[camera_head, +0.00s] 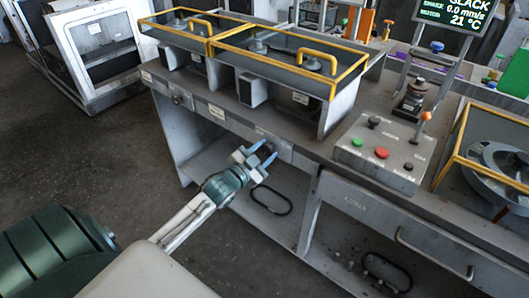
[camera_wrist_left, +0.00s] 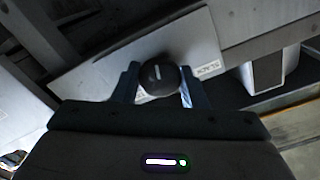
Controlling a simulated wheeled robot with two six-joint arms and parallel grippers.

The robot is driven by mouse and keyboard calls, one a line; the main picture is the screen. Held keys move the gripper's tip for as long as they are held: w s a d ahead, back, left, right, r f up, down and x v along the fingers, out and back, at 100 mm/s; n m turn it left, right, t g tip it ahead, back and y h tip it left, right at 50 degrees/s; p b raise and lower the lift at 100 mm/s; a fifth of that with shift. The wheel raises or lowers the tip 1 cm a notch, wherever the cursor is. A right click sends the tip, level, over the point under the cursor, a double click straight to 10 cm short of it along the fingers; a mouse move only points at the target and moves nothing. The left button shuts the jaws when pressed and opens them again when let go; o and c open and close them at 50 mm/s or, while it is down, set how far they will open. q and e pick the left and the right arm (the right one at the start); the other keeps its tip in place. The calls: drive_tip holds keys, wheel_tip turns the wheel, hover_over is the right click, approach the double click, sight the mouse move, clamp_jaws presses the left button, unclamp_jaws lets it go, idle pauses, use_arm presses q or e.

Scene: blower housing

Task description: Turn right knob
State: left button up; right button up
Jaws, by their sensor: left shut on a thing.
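The right knob (camera_wrist_left: 158,76) is round and black with a pale pointer line, on a light front panel with a small label beside it, in the left wrist view. My left gripper (camera_wrist_left: 158,88) has its two blue-grey fingers on either side of the knob, shut on it. In the head view my left gripper (camera_head: 262,158) reaches the front panel of the bench below the yellow-framed housings. The knob is mostly hidden by the fingers there. My right gripper is not in view.
The grey bench (camera_head: 232,117) carries yellow-framed covers (camera_head: 292,48) and a control box (camera_head: 382,166) with green, red and black buttons. A screen (camera_head: 455,14) shows 0.0 mm/s and 21 °C. A drawer handle (camera_head: 432,255) sticks out at right.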

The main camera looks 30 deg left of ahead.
use_arm(q)
drive_tip(key=o, duration=1)
drive_tip(key=shift+c, duration=0.2)
drive_tip(key=shift+s+a, duration=0.1)
drive_tip(key=shift+s, duration=0.45)
drive_tip(key=shift+s+p, duration=0.4)
drive_tip(key=shift+s, duration=0.55)
drive_tip(key=b, duration=0.4)
approach(265, 151)
drive_tip(key=shift+s+r+b, duration=0.1)
drive_tip(key=shift+s+b, duration=0.2)
drive_tip(key=shift+s, duration=0.4)
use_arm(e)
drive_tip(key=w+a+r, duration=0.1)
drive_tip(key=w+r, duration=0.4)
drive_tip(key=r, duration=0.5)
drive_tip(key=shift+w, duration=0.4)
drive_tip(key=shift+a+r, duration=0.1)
